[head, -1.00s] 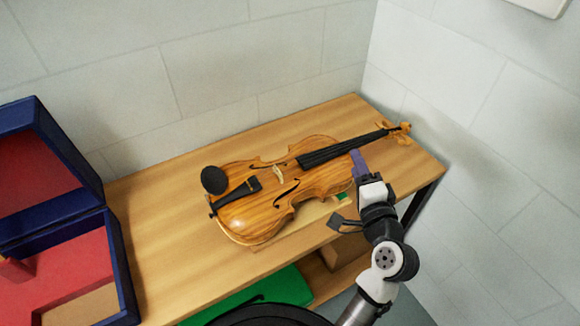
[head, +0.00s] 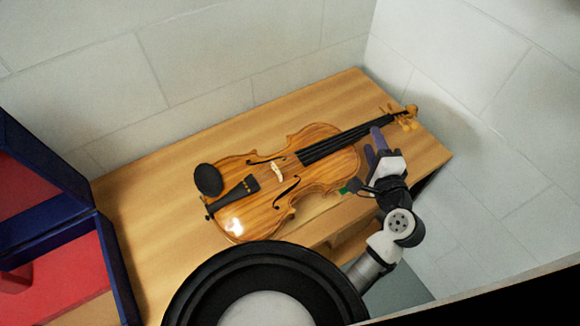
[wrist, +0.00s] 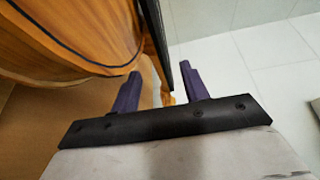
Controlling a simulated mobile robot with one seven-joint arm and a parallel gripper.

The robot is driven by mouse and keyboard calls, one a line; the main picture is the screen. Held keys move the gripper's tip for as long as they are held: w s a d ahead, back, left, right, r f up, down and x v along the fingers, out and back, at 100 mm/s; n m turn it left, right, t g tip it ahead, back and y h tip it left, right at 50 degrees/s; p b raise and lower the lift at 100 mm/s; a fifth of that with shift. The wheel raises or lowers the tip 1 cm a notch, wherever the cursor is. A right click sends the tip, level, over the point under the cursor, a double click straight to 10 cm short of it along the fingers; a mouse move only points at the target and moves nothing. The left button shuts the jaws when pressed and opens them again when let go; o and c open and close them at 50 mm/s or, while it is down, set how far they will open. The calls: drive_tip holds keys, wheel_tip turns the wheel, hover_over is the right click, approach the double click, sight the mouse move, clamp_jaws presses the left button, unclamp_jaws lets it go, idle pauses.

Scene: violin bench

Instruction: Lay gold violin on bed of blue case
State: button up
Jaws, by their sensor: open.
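The gold-brown violin (head: 300,180) lies on the wooden bench, strings up, its scroll to the upper right and its black chin rest at the left. My gripper (head: 374,146) is open at the violin's neck, on the side nearer me. In the wrist view, the dark fingerboard and pegs show between the two purple fingers (wrist: 160,75), with the violin body (wrist: 70,40) at upper left. I cannot tell whether a finger touches the neck. The blue case (head: 110,265) stands open at the left, its lid up and its red-lined bed (head: 75,280) partly cut off.
The wooden bench (head: 150,200) is bare between the case and violin. Grey walls stand behind the bench (head: 210,60) and at its right (head: 480,120). A small green patch (head: 350,186) shows by the bench's front edge near my wrist.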

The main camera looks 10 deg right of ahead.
drive_tip(key=w+p, duration=0.2)
drive_tip(key=w, duration=0.4)
drive_tip(key=shift+d, duration=0.2)
drive_tip(key=shift+w+f, duration=0.2)
drive_tip(key=shift+w, duration=0.4)
clamp_jaws()
